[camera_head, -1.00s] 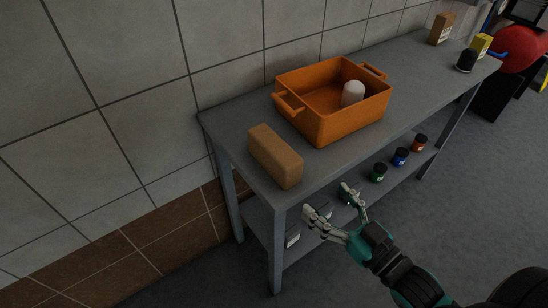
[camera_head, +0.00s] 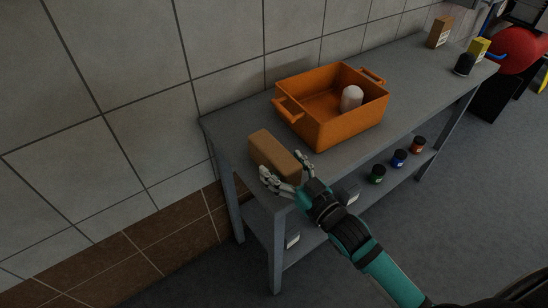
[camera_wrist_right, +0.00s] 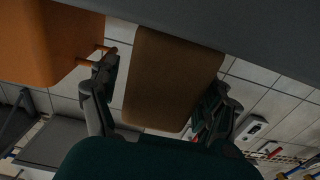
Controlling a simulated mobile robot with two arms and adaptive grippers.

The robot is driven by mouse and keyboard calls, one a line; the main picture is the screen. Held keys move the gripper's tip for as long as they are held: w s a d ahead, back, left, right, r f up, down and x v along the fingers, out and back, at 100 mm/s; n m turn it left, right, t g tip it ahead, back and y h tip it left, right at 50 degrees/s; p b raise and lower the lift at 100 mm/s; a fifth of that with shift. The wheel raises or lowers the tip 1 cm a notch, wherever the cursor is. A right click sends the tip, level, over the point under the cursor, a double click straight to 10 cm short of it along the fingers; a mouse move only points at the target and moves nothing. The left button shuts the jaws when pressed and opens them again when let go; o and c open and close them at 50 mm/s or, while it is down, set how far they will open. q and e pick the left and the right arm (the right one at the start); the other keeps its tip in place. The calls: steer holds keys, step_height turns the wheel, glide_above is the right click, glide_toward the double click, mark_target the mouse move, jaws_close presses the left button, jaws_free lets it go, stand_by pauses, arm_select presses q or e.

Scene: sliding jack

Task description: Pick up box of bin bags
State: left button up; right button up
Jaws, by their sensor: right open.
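A plain brown box (camera_head: 271,148), which I take to be the box of bin bags, lies on the near left end of the grey table. My right gripper (camera_head: 283,165) is open at the box's near end, with one finger toward each long side. In the right wrist view the brown box (camera_wrist_right: 172,75) lies between the two spread fingers of my right gripper (camera_wrist_right: 160,82). Contact with the box cannot be told. The gripper hides the box's near end in the head view. My left gripper is not in view.
An orange crate (camera_head: 350,131) with a white rounded object (camera_head: 351,98) in it stands right of the box. A brown carton (camera_head: 439,32), a yellow item (camera_head: 479,48) and a dark item (camera_head: 464,65) stand at the far end. Small jars (camera_head: 398,158) sit on the lower shelf.

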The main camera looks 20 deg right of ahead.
steer(key=shift+x, duration=1.05)
steer(key=shift+s, duration=0.1)
steer(key=c, duration=1.3)
